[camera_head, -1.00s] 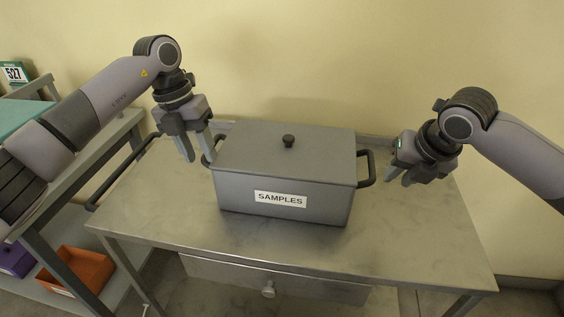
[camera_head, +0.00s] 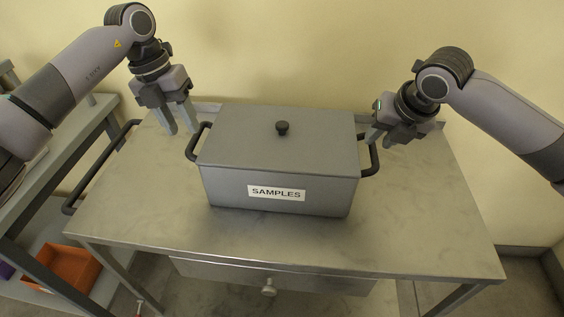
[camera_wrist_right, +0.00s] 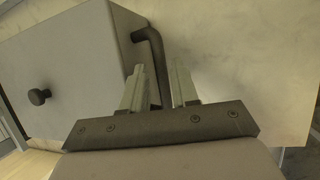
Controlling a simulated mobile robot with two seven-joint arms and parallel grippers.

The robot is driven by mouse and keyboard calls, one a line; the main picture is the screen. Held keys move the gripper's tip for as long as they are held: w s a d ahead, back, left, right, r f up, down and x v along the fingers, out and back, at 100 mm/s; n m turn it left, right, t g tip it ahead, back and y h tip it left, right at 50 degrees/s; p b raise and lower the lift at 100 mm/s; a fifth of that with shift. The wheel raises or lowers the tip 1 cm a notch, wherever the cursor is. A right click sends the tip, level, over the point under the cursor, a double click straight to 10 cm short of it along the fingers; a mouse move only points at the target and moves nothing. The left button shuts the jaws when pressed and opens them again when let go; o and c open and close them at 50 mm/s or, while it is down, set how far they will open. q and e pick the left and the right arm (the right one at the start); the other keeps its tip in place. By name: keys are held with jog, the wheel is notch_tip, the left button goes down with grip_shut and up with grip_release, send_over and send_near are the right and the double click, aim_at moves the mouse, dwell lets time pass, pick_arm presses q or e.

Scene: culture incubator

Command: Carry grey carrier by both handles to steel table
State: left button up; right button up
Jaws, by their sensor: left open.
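The grey carrier (camera_head: 278,185), a lidded box with a dark knob and a SAMPLES label, stands on a metal-topped table (camera_head: 270,235). Its left handle (camera_head: 190,147) is bare in the head view. My left gripper (camera_head: 182,128) is open and empty, just behind and left of that handle. My right gripper (camera_head: 381,138) is at the right handle (camera_head: 374,160). In the right wrist view, the right handle (camera_wrist_right: 150,38) runs down between the two parted fingers (camera_wrist_right: 165,88). The carrier's lid also shows there, left of the gripper.
A shelf rack (camera_head: 35,190) with an orange bin (camera_head: 72,266) stands at the left. A dark rail (camera_head: 95,170) runs along the table's left side. A drawer (camera_head: 225,275) is under the tabletop. The wall is close behind. The tabletop is clear in front and at the right.

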aim_at(191, 142)
pick_arm(q)
jog(key=shift+d+f, duration=0.2)
jog(key=shift+f, duration=0.85)
jog(key=shift+d+f, duration=0.2)
jog(key=shift+f, duration=0.8)
jog(key=shift+d+f, duration=0.2)
jog(key=shift+f, duration=0.85)
pick_arm(e)
jog(key=shift+x, duration=3.2)
pick_arm(q)
jog(key=c, duration=0.6)
pick_arm(e)
grip_shut()
pick_arm(q)
grip_shut()
jog(key=shift+r, duration=0.1)
pick_arm(e)
jog(key=shift+r, duration=0.15)
